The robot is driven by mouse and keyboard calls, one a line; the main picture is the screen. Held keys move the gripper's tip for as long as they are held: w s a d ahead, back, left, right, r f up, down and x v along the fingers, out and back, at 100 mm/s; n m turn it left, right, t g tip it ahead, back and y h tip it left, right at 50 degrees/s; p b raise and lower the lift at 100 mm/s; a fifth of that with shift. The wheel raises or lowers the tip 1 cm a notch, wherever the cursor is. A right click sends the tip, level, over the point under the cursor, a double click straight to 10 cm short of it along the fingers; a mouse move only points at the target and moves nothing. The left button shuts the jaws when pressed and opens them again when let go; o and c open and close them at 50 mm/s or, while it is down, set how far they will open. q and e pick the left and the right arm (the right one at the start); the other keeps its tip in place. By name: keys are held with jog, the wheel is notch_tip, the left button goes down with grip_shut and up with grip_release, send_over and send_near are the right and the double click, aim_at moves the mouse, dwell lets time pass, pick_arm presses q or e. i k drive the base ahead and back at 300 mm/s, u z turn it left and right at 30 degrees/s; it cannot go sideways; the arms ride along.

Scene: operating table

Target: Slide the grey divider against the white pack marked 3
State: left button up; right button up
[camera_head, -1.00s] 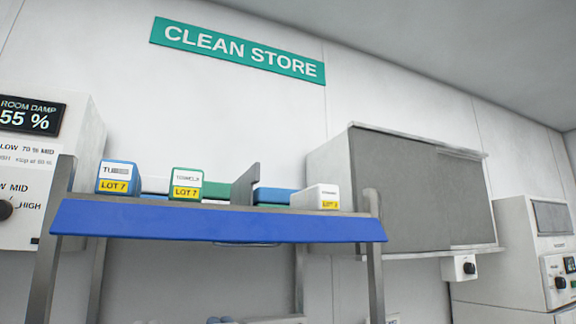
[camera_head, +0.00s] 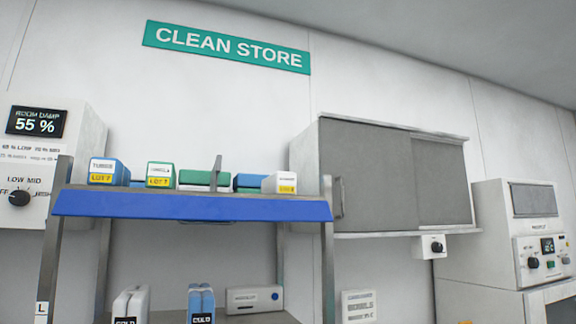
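The grey divider (camera_head: 215,174) stands upright on the upper shelf, between the green packs on its left and a blue pack on its right. A white pack (camera_head: 280,183) with a yellow label sits at the shelf's right end, apart from the divider; its number is too small to read. A blue pack (camera_head: 108,171) marked LOT 7 is at the left end, and a green-and-white pack (camera_head: 160,174) with a yellow label is to its right. Neither gripper is in view.
The shelf has a blue front edge (camera_head: 190,206) and grey posts at both ends. White and blue cold packs (camera_head: 201,303) stand on the level below. A wall cabinet (camera_head: 365,175) hangs to the right. A ROOM DAMP panel (camera_head: 37,123) is at the left.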

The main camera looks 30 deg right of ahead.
aim_at(217, 168)
jog(key=z, duration=0.9)
jog(key=i, duration=0.4)
